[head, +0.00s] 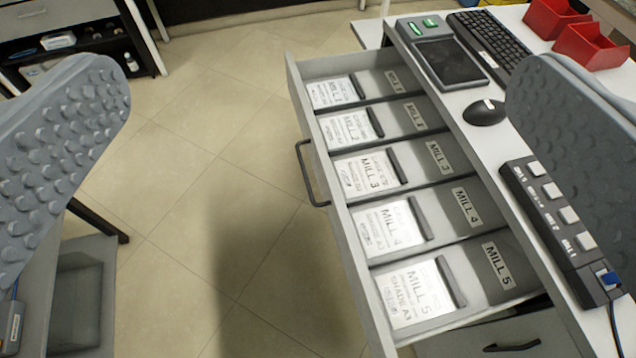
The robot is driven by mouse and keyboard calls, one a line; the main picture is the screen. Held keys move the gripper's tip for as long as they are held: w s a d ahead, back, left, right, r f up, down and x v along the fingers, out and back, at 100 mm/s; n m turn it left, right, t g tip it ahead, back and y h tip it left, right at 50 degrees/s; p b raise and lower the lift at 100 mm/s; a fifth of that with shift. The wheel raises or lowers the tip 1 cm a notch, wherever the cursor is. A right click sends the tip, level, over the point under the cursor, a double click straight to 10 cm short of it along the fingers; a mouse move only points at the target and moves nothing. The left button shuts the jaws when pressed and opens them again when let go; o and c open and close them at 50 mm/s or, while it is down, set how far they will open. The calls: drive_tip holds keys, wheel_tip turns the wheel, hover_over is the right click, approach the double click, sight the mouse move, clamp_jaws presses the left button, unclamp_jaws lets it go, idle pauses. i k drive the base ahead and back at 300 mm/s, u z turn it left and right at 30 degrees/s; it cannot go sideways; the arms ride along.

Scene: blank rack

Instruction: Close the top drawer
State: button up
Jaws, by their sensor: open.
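The top drawer (335,192) is pulled well out from under a white counter on the right. Its dark bar handle (306,172) is on the drawer's left-facing front. Inside are several compartments labelled MILL 1 to MILL 5, each with a white labelled box such as MILL 3 (368,172). My gripper (318,150) is open, with one grey studded finger at the left edge and one at the right. The drawer lies between and beyond the fingers in the picture. I cannot tell how far the fingers are from it. The right finger hides part of the counter.
The white counter (462,112) holds a keyboard (490,45), a scale (440,60), a black mouse (485,112), a button strip (562,225) and red bins (590,45). A lower drawer (500,337) is below. Tiled floor (200,160) is clear left of the drawer. Shelving (75,45) stands back left.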

sight(492, 272)
drive_tip(key=z, duration=0.05)
drive_tip(key=k, duration=0.6)
drive_tip(key=u, duration=0.7)
drive_tip(key=i, duration=1.55)
drive_tip(key=z, duration=0.3)
